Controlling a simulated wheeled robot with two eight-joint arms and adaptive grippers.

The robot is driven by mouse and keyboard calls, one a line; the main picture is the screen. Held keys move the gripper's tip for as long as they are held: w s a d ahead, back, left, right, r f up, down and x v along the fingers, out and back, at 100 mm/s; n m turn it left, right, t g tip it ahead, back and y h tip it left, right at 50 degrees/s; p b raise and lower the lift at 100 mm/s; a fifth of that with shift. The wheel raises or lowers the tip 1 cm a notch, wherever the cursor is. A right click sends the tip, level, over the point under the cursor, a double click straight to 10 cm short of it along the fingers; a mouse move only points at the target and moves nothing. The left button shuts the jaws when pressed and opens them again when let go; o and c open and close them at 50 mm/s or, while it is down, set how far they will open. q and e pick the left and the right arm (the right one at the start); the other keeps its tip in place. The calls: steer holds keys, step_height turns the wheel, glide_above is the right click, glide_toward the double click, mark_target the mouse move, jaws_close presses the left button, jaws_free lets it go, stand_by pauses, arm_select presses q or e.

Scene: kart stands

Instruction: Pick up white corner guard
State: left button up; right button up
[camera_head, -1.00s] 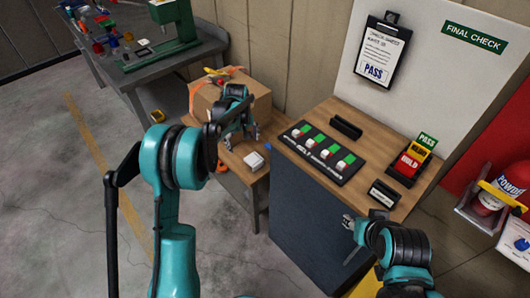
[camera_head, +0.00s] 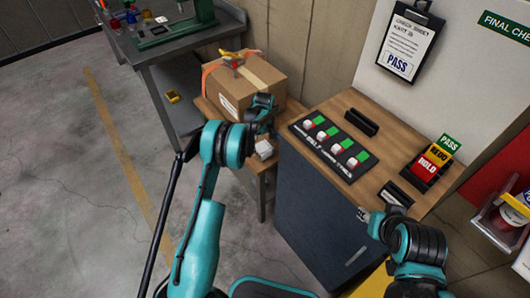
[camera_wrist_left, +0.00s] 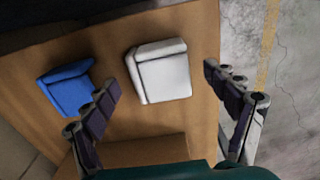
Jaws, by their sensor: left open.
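The white corner guard (camera_wrist_left: 163,72) lies on the wooden surface in the left wrist view, between my left gripper's fingers but seemingly below them. In the head view, it shows partly (camera_head: 264,149) on the low wooden table, just under my left gripper (camera_head: 268,133). The left gripper (camera_wrist_left: 160,80) is open and empty, its fingers spread wider than the guard. A blue corner guard (camera_wrist_left: 68,88) lies left of the white one in the wrist view, beside the left finger. My right gripper (camera_head: 363,214) is in front of the tall cabinet; its fingers are not clear.
A cardboard box (camera_head: 245,82) stands on the low table behind my left gripper. A grey bench (camera_head: 190,40) stands at the back left. The floor at left is clear.

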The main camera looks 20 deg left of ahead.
arm_select(q)
steer(key=shift+f, duration=0.55)
steer(key=shift+r, duration=0.1)
steer(key=c, duration=0.9)
steer(key=shift+c, duration=0.2)
